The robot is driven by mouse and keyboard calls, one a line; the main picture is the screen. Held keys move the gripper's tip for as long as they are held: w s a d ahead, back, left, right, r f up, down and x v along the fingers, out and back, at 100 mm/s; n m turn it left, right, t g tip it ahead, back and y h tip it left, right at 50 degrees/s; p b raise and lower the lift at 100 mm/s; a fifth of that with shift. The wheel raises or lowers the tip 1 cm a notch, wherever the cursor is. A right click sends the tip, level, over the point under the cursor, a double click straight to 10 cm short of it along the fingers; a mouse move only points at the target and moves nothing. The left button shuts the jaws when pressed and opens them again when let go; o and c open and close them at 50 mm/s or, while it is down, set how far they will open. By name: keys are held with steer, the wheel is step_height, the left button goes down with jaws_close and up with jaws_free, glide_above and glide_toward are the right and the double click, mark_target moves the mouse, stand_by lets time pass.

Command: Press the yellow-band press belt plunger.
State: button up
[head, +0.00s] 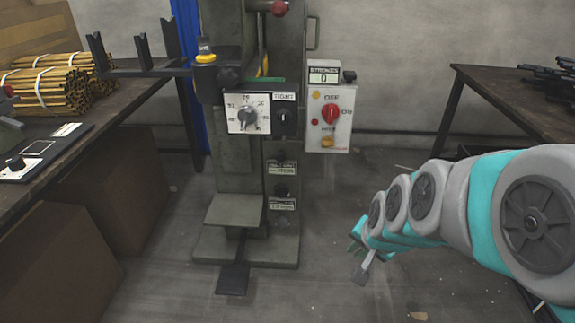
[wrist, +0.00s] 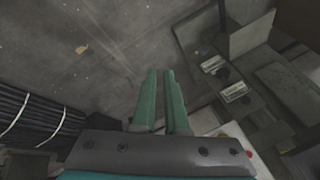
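A grey-green press (head: 235,155) stands in the middle of the head view. I cannot tell for sure which part is the belt plunger. My gripper (head: 357,250) hangs low to the right of the press, apart from it and partly hidden by my arm. In the wrist view, its two teal fingers (wrist: 159,74) have a narrow empty gap between them, and the press (wrist: 265,120) stands to their right.
A control box (head: 330,108) with a stroke counter reading 0 and a red knob is on the press's right. A pedal (head: 233,279) lies in front. A left bench (head: 88,130) holds rod bundles; a right table (head: 500,88) holds dark rods. Floor between is clear.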

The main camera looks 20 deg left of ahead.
mark_target(281, 160)
steer(key=w+a+f+m+t+b, duration=0.1)
steer(key=w+a+t, duration=0.1)
steer(key=w+a, duration=0.2)
steer(key=w+a+f+m+t+b, duration=0.1)
steer(key=w+a+m+t+b, duration=0.1)
steer(key=w+a, duration=0.3)
steer(key=w+a+f+m+t+y+b, duration=0.1)
steer(key=w+a+f+m+t, duration=0.1)
steer(key=w+a, duration=0.3)
jaws_close()
steer(key=w+a+m+t+b, duration=0.3)
steer(key=a+m+t, duration=0.3)
steer(key=a, duration=0.4)
steer(key=shift+f+t+b, duration=0.4)
steer(key=shift+b, duration=0.3)
steer(key=shift+w, duration=0.2)
steer(key=x, duration=1.3)
steer(key=shift+w+a, duration=0.2)
steer(key=shift+w, duration=0.15)
steer(key=shift+a+f, duration=0.1)
